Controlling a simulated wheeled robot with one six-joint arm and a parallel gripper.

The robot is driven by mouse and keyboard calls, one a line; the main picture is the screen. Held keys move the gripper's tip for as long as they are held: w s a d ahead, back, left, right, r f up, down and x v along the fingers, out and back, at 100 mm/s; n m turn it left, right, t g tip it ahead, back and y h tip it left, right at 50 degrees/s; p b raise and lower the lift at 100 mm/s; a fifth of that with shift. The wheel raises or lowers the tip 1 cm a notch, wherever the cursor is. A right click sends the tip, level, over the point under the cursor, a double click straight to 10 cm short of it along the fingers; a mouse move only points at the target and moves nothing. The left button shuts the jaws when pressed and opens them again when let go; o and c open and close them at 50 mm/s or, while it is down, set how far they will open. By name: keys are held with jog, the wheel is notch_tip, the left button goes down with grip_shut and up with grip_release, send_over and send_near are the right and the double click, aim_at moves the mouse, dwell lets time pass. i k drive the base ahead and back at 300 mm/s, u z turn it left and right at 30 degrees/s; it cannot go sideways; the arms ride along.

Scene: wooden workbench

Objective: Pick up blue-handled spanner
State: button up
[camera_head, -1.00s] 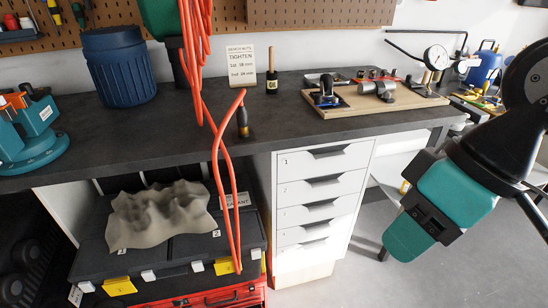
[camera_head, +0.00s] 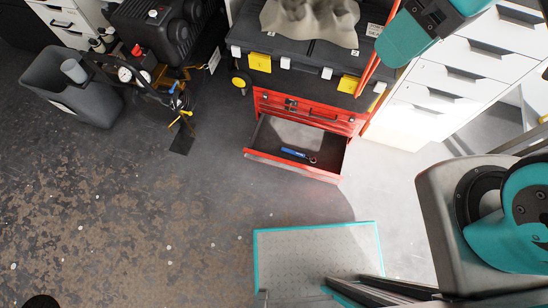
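The blue-handled spanner (camera_head: 294,153) lies in an open drawer of a red tool chest, near the middle of the head view. Its handle is blue, and its darker end points right, towards the drawer's right side. The drawer (camera_head: 292,166) is pulled out towards the viewer, and its dark floor looks otherwise bare. Part of my teal and black arm shows at the top right, above and to the right of the drawer. I cannot make out my gripper's fingers in this view.
The red tool chest (camera_head: 310,112) stands under black cases with yellow latches (camera_head: 259,62). White drawers (camera_head: 440,84) stand to its right. A grey bin (camera_head: 70,90) and a black compressor (camera_head: 158,30) are at the left. The floor before the drawer is clear down to my base.

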aim_at(297, 154)
jog(key=u, duration=3.6)
jog(key=k, duration=1.75)
jog(key=z, duration=2.1)
jog(key=i, duration=0.5)
jog(key=u, duration=0.05)
